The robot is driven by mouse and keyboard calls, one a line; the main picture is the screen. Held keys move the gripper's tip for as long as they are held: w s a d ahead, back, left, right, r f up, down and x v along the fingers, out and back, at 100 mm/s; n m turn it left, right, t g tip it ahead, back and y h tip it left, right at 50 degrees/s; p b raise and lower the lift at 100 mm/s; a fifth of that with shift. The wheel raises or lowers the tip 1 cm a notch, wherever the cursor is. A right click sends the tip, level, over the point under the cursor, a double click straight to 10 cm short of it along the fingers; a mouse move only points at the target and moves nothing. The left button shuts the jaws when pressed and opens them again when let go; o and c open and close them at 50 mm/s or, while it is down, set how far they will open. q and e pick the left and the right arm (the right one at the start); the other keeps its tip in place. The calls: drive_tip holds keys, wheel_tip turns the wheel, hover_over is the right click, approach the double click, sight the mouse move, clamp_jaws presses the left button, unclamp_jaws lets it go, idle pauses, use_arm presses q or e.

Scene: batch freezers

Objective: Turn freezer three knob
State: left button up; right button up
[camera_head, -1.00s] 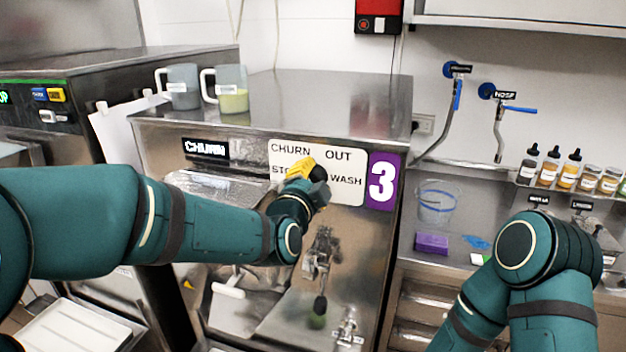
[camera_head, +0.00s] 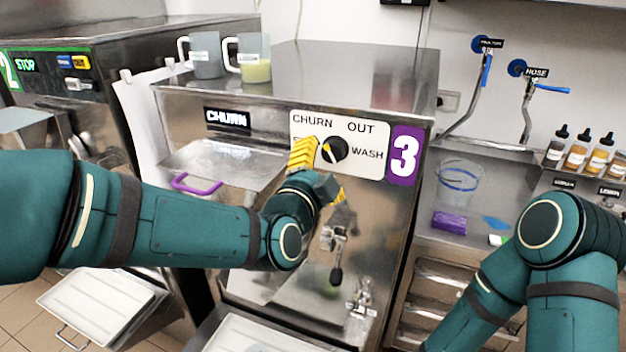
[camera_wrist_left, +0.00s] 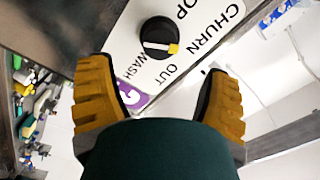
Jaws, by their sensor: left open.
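The freezer three knob (camera_head: 335,150) is a round black dial on a white label panel (camera_head: 372,169) on the steel front. It also shows in the left wrist view (camera_wrist_left: 157,33). There, its yellow mark lies on the side facing the words CHURN and OUT. My left gripper (camera_head: 321,174) is open and empty, just in front of the panel, left of and below the knob. In the left wrist view the yellow fingers of the gripper (camera_wrist_left: 160,82) are spread wide, with the knob beyond their tips. My right gripper is out of view; only its arm shows.
Freezer three's top (camera_head: 335,80) carries two mugs, one grey (camera_head: 207,57) and one with yellow-green contents (camera_head: 255,65). A spigot (camera_head: 333,238) is below the knob. A purple sponge (camera_head: 450,222) lies on the counter at right. Another freezer stands at left.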

use_arm(q)
drive_tip(key=v, duration=0.4)
drive_tip(key=shift+s+a, duration=0.1)
drive_tip(key=shift+s, duration=0.3)
drive_tip(key=a+f+n+g+y+b, duration=0.15)
drive_tip(key=f+n+g, duration=0.25)
drive_tip(key=f, duration=1)
drive_tip(key=a+f+n+g+y, duration=0.1)
drive_tip(key=a+f+n+g, duration=0.15)
drive_tip(key=f, duration=1.05)
drive_tip(key=s+a+f+n+g, duration=0.1)
drive_tip(key=s+f+n+g, duration=0.3)
drive_tip(key=s+f, duration=0.3)
drive_tip(key=s+a+f+n+g, duration=0.2)
drive_tip(key=s+f+n+g, duration=0.2)
drive_tip(key=f, duration=1)
drive_tip(key=s+n+h, duration=0.1)
drive_tip(key=s+n, duration=0.2)
drive_tip(key=shift+f+g, duration=0.25)
drive_tip(key=shift+g, duration=0.1)
